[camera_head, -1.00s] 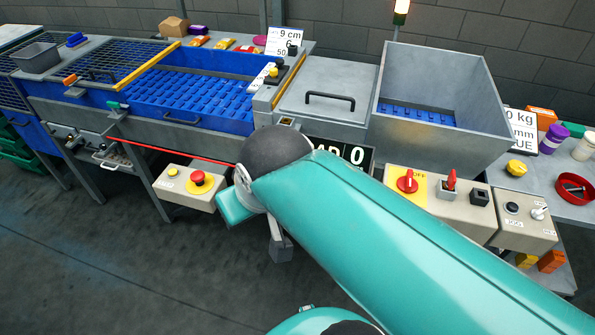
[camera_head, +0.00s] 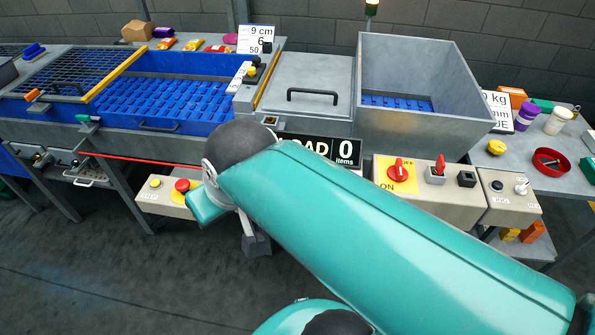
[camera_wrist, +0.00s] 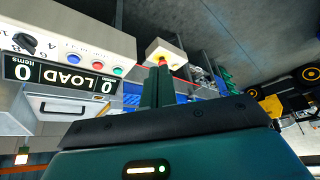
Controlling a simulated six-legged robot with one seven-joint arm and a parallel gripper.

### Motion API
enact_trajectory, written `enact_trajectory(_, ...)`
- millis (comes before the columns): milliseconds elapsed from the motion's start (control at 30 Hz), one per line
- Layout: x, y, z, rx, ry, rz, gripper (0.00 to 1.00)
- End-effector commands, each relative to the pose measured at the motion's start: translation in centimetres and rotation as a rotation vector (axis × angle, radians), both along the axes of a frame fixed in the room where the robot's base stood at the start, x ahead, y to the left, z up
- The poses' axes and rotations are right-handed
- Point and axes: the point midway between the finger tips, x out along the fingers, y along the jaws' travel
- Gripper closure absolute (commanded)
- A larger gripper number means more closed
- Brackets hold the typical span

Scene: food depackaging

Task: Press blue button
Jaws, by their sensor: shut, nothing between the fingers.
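In the wrist view, which is upside down, a blue button (camera_wrist: 72,57) sits on a light grey control panel (camera_wrist: 60,30). A red button (camera_wrist: 98,65) and a green button (camera_wrist: 117,71) are in line with it. A black knob (camera_wrist: 25,42) is at the other side. My gripper (camera_wrist: 163,68) is shut and empty, its fingers pointing at the right of the panel in the picture and apart from the blue button. In the head view the blue button does not show, and my teal arm covers the area below the LOAD display (camera_head: 320,150).
A box with a red emergency button (camera_head: 182,185) stands left of my arm. Right of it are a red rotary switch (camera_head: 397,170) on a yellow plate, a grey hopper (camera_head: 420,75) and a red bowl (camera_head: 550,162). A grey lid (camera_head: 312,80) lies behind the display. Floor in front is open.

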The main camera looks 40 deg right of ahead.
Motion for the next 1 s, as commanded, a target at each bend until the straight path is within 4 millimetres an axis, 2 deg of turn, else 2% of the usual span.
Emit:
enact_trajectory(167, 1.9, -2.3, -1.0, 0.180, 0.073, -0.238, 1.00)
enact_trajectory(267, 3.9, -4.7, -1.8, 0.350, 0.120, -0.458, 1.00)
enact_trajectory(367, 5.9, -7.8, -2.6, 0.535, 0.150, -0.693, 1.00)
enact_trajectory(567, 9.0, -16.3, -4.5, 0.914, 0.155, -1.156, 1.00)
enact_trajectory(700, 9.6, -22.6, -5.7, 1.145, 0.122, -1.414, 1.00)
enact_trajectory(800, 9.5, -25.7, -6.3, 1.256, 0.096, -1.526, 1.00)
enact_trajectory(900, 9.3, -27.1, -6.6, 1.308, 0.082, -1.578, 1.00)
enact_trajectory(1000, 9.3, -27.5, -6.7, 1.322, 0.079, -1.589, 1.00)
